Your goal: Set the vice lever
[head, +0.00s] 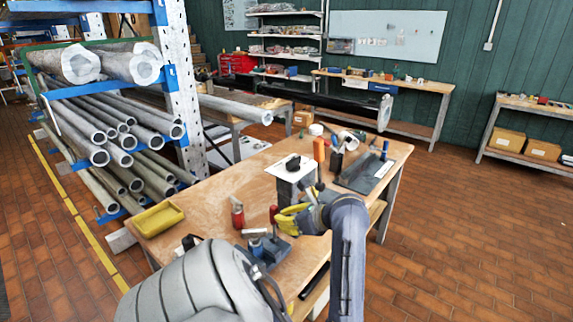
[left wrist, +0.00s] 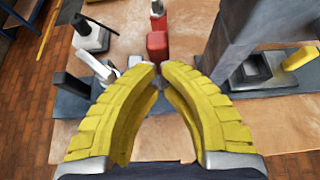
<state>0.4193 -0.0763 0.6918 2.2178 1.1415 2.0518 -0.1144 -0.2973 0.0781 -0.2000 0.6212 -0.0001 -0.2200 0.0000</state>
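My left gripper (head: 284,218) has yellow ribbed fingers and reaches over the front of the wooden workbench. In the left wrist view its fingertips (left wrist: 161,72) come close together with a narrow gap. I cannot tell whether anything is between them. A red handle (head: 273,214), which looks like the vice lever's grip, stands at the fingertips. It also shows just beyond them in the left wrist view (left wrist: 157,46); contact is unclear. A dark grey-blue vice-like fixture (head: 268,252) sits at the bench's front edge, partly hidden by my arm. My right gripper is not in view.
A grey post (head: 286,184) stands behind the gripper; it rises close at right in the wrist view. A red bottle (head: 238,214) and a yellow tray (head: 158,219) are to the left. The bench's (head: 205,205) left middle is mostly clear. A pipe rack stands further left.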

